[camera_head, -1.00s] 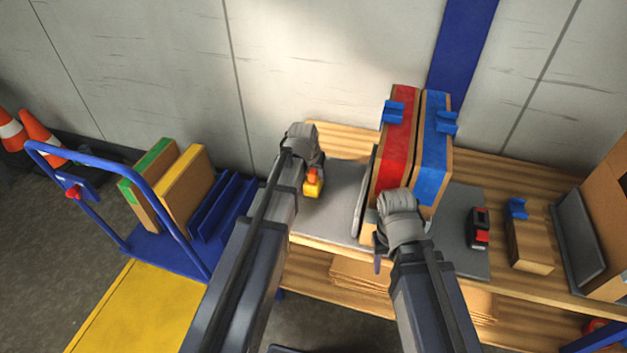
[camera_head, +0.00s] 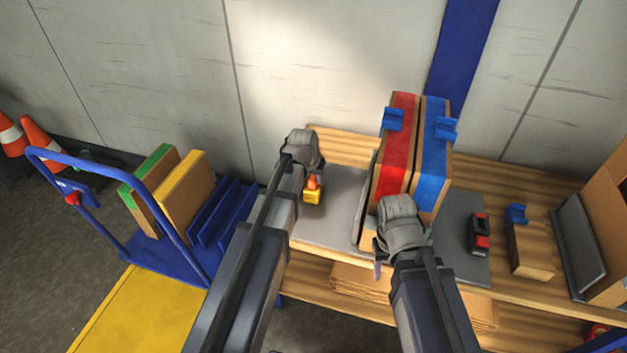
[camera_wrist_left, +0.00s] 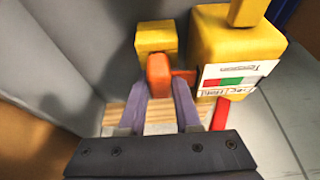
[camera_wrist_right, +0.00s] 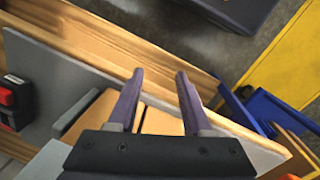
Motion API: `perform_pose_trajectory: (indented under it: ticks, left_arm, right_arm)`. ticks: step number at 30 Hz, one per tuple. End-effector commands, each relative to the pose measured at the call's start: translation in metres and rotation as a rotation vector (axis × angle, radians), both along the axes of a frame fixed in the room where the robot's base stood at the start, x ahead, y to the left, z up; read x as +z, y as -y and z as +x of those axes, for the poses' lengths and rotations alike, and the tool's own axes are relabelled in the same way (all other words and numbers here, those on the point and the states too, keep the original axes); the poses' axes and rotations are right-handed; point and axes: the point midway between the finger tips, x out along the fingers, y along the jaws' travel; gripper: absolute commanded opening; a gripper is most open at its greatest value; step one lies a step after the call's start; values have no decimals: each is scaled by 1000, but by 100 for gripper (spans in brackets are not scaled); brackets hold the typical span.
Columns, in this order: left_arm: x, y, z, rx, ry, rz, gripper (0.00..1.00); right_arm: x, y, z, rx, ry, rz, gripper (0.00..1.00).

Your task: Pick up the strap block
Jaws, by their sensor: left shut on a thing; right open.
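A small yellow block (camera_head: 312,197) with an orange part on top is at the left end of the grey mat on the bench; I take it for the strap block. My left gripper (camera_head: 314,180) is over it. In the left wrist view, the left gripper (camera_wrist_left: 160,84) is shut on the orange part (camera_wrist_left: 158,72), with the yellow block (camera_wrist_left: 235,45) and its labels just beyond. I cannot tell whether the block touches the mat. My right gripper (camera_wrist_right: 160,76) is open and empty, in front of the upright boxes; in the head view its fingers are mostly hidden.
Upright boxes with red tape (camera_head: 396,150) and blue tape (camera_head: 431,160) stand on the bench. A black and red tool (camera_head: 480,234) and a cardboard block with a blue top (camera_head: 530,250) lie to the right. A blue trolley (camera_head: 150,245) carrying boxes stands at left.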

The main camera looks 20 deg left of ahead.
Motion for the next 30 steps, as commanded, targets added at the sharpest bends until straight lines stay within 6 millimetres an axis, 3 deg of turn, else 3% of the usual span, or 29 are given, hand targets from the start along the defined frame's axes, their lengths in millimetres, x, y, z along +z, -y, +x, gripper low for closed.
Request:
perform_pose_trajectory:
  ticks: [8, 17, 30]
  left_arm:
    - [7, 0, 0, 0, 0, 0, 0]
    - [31, 0, 0, 0, 0, 0, 0]
    - [102, 0, 0, 0, 0, 0, 0]
  right_arm:
    - [7, 0, 0, 0, 0, 0, 50]
    - [31, 0, 0, 0, 0, 0, 50]
    - [102, 0, 0, 0, 0, 0, 50]
